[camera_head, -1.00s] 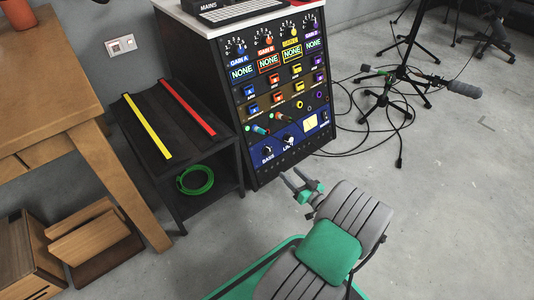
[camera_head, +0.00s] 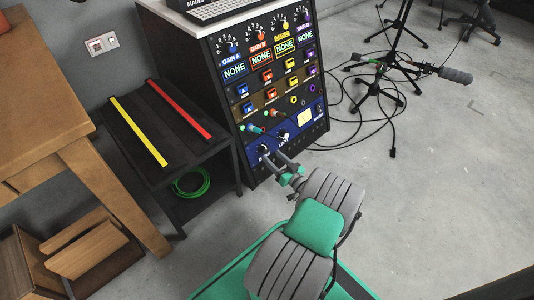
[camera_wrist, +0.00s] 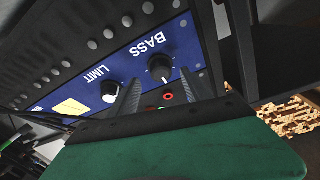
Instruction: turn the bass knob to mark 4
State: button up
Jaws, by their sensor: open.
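The bass knob (camera_head: 264,149) is a dark round knob low on the blue strip of the audio rack. In the wrist view the black bass knob (camera_wrist: 160,66) sits beside the upside-down BASS label, with a white line on its rim. Its scale marks are too small to read. My gripper (camera_head: 271,156) is open just in front of it. In the wrist view my gripper (camera_wrist: 159,77) shows one finger on each side of the knob's line of sight. I cannot tell whether either finger touches it.
The limit knob (camera_wrist: 110,90) is close to one finger. Jacks and cable plugs (camera_head: 269,114) are above the blue strip. A black side table (camera_head: 188,152) stands left of the rack. Cables (camera_head: 370,142) and a microphone stand (camera_head: 386,92) are at the right; bare floor lies in front.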

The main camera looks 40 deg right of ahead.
aim_at(266, 152)
jog(key=shift+w+f+b, duration=0.2)
jog(key=shift+w+b, duration=0.7)
jog(key=shift+w, duration=0.35)
jog(key=shift+w+r+b, duration=0.2)
jog(key=shift+w+b, duration=0.1)
jog(key=shift+w, duration=0.25)
grip_shut()
jog(key=shift+a, duration=0.2)
jog(key=shift+d, duration=0.15)
